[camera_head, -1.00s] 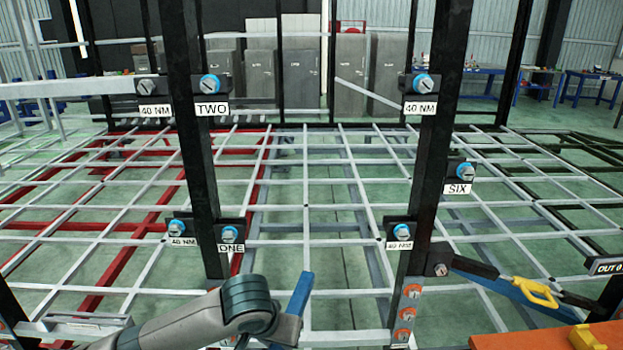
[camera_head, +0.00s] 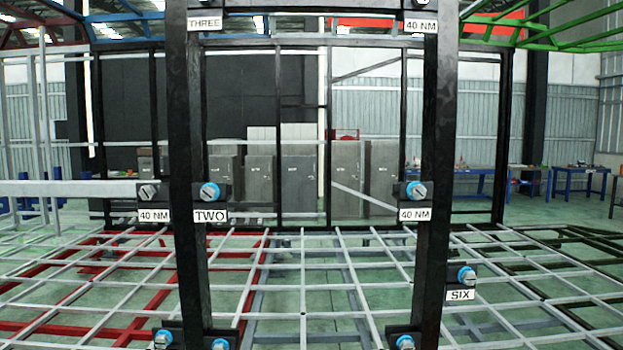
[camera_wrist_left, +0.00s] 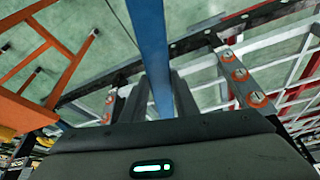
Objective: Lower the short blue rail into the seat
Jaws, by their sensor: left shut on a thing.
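The blue rail (camera_wrist_left: 152,45) runs from the top edge of the left wrist view down between the fingers of my left gripper (camera_wrist_left: 158,85), which is shut on it. Its lower end is hidden behind the gripper body, and its far end is out of frame. A grey bracket with several orange round fittings (camera_wrist_left: 240,75) stands to the right of the rail, apart from it in the picture. I cannot tell which part is the seat. The head view shows neither gripper and no rail in hand. My right gripper is not in view.
Two black posts (camera_head: 185,130) (camera_head: 436,150) with blue bolts and torque labels stand in front. A pale grid frame (camera_head: 330,270) spreads behind them. An orange frame (camera_wrist_left: 55,65) stands at left in the left wrist view, with a dark beam (camera_wrist_left: 195,40) crossing behind the rail.

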